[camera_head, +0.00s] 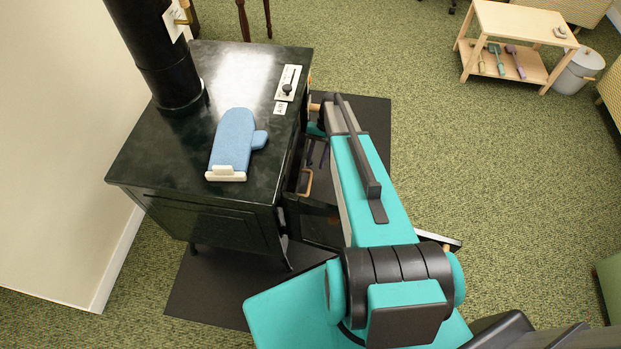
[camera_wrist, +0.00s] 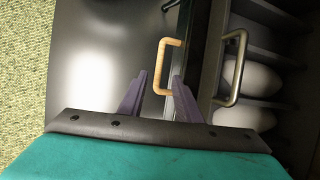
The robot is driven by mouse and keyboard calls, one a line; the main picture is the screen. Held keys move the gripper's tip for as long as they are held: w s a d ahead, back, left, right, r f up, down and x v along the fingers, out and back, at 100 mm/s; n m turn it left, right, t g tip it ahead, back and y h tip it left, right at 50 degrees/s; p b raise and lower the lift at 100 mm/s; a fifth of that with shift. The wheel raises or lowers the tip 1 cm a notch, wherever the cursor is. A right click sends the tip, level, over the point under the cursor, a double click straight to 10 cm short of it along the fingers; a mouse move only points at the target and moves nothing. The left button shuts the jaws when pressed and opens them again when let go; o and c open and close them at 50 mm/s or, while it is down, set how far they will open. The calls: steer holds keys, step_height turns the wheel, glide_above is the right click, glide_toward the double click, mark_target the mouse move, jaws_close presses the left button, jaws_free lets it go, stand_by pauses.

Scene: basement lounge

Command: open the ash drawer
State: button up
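The dark stove (camera_head: 228,205) stands at left in the head view. In the wrist view a U-shaped wooden handle (camera_wrist: 163,66) stands out from a dark front low on the stove; I take it as the ash drawer's handle. It seems to show small in the head view (camera_head: 305,182). My gripper (camera_wrist: 158,78) is open, its two purple-grey fingers apart. The handle's long bar lies between the fingertip lines, one finger on each side in the picture. I cannot tell whether they touch it. In the head view my arm hides most of the stove's front and my fingers.
A metal handle (camera_wrist: 239,68) sits beside the wooden one, with pale rounded shapes (camera_wrist: 247,80) behind. A blue mitt (camera_head: 232,140) lies on the stove top. A dark mat (camera_head: 212,290) is under the stove. A wooden cart (camera_head: 513,22) stands far right; carpet between is clear.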

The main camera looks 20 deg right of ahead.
mark_target(309, 183)
steer(key=x, duration=0.9)
steer(key=shift+f, duration=0.1)
jaws_close()
steer(key=shift+a, duration=0.1)
